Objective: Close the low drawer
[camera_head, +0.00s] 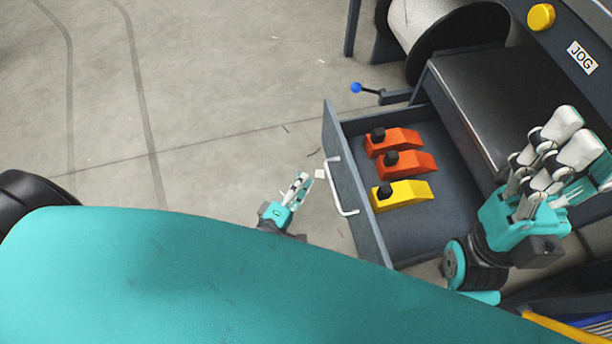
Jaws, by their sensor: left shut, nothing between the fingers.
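The low drawer (342,190) stands pulled out from the dark cabinet. Its front faces left and carries a white bar handle (342,190). Two orange blocks (405,165) and a yellow block (411,196), each with a black knob, lie inside. My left gripper (301,182) is shut and empty, left of the drawer front and handle. A small gap shows between its fingertips and the handle in this view. My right gripper (570,138) is large in view at the right and hides part of the cabinet. I cannot tell its finger opening.
A blue-knobbed lever (357,88) sticks out beyond the drawer's far side. Behind it is a white roll with black end discs (472,38). The cabinet carries a yellow button (541,17) and a JOG label (583,57). The concrete floor (200,100) at left is open.

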